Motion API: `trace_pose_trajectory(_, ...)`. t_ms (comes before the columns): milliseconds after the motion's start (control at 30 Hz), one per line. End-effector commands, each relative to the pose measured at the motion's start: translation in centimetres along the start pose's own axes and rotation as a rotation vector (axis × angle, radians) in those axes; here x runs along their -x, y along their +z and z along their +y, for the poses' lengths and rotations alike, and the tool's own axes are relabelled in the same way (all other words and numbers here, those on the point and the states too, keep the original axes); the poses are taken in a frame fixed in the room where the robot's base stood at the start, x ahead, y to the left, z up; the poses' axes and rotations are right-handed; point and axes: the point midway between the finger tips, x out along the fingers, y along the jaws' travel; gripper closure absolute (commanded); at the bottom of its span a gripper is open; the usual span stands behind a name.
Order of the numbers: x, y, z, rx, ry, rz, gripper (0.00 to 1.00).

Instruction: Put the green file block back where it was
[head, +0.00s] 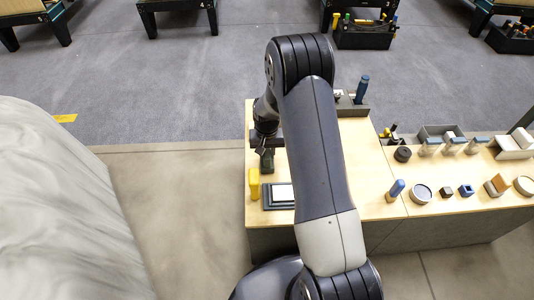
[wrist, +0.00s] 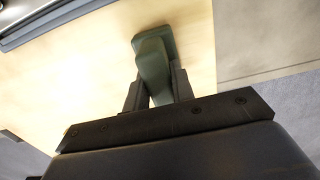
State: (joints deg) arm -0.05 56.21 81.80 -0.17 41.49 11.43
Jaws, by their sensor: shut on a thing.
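The green file block (wrist: 153,62) is dark green and sits between the fingers of my gripper (wrist: 155,92) in the wrist view. My gripper is shut on it. In the head view the block (head: 267,161) shows small below my gripper (head: 266,148), over the left part of the wooden bench top. I cannot tell whether the block touches the bench top. My arm hides much of the bench to the right of it.
A yellow block (head: 254,184) stands at the bench's left edge, next to a dark-framed tray with a white pad (head: 282,194). A blue-handled tool (head: 362,88) stands in a holder at the back. Several small tools and dishes lie on the right.

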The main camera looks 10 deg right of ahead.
Motion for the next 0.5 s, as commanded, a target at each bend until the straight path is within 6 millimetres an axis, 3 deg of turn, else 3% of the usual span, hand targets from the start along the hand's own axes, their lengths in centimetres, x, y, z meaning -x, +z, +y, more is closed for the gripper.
trace_pose_trajectory(167,-0.44,0.01,0.0,0.0,0.0,0.0,0.98)
trace_pose_trajectory(200,-0.33,0.02,0.0,0.0,0.0,0.0,0.74)
trace_pose_trajectory(433,-0.29,0.03,0.0,0.0,0.0,-0.001,0.55)
trace_pose_trajectory(500,-0.29,0.03,0.0,0.0,0.0,-0.001,0.55)
